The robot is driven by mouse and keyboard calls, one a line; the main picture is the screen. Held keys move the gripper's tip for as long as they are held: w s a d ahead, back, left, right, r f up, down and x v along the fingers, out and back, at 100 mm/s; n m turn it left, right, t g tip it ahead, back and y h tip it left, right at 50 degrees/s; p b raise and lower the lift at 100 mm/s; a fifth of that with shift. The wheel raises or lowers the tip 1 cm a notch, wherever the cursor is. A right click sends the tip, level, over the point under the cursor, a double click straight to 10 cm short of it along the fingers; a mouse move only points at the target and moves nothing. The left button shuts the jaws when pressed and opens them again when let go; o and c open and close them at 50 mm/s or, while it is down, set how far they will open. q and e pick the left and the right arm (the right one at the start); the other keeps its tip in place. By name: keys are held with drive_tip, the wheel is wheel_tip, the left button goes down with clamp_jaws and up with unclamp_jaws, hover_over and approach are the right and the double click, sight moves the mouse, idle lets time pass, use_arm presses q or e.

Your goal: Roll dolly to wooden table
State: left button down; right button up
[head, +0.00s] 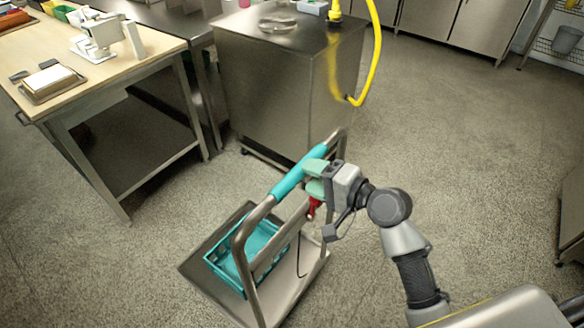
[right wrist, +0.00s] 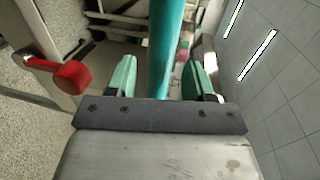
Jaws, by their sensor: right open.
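The dolly (head: 204,270) is a flat metal platform with an upright tubular handle. A teal grip (head: 298,172) covers the handle's top bar. A teal crate (head: 226,268) sits on the platform. The wooden table (head: 110,57) stands at the upper left. My left gripper is not in view.
A steel cabinet (head: 275,85) stands right behind the dolly, with a yellow hose (head: 378,55) hanging over it. A white device (head: 98,35) and a small tray (head: 50,84) are on the wooden table. Open floor (head: 460,130) lies to the right and at lower left.

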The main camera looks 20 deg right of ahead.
drive_tip(key=x, duration=0.5)
drive_tip(key=shift+w+a+f, duration=0.1)
drive_tip(key=shift+w+a, duration=0.15)
drive_tip(key=shift+w, duration=0.05)
clamp_jaws()
